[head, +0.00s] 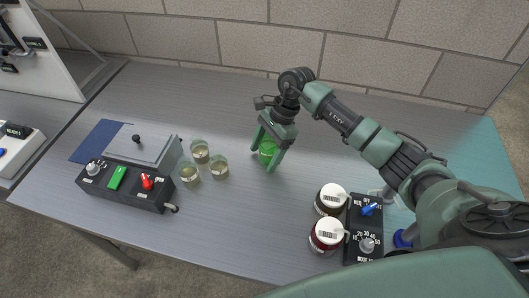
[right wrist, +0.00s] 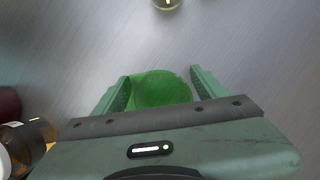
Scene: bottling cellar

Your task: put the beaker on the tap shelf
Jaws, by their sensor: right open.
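A translucent green vessel, which looks like the beaker (head: 267,150), stands on the metal bench between the fingers of my right gripper (head: 269,150). In the right wrist view the green beaker (right wrist: 160,90) fills much of the space between the two fingers (right wrist: 158,92). The right gripper is open around it. Gaps show beside the beaker, most clearly on the right, and contact on the left side is hard to tell. I cannot identify a tap shelf with certainty. My left gripper is not in view.
Three glasses of pale liquid (head: 200,152) stand beside a dark machine (head: 125,192) with knobs and a grey lid. A blue mat (head: 97,140) lies behind it. Two white-lidded jars (head: 332,192) stand beside a knobbed control box (head: 362,230). The bench's back middle is clear.

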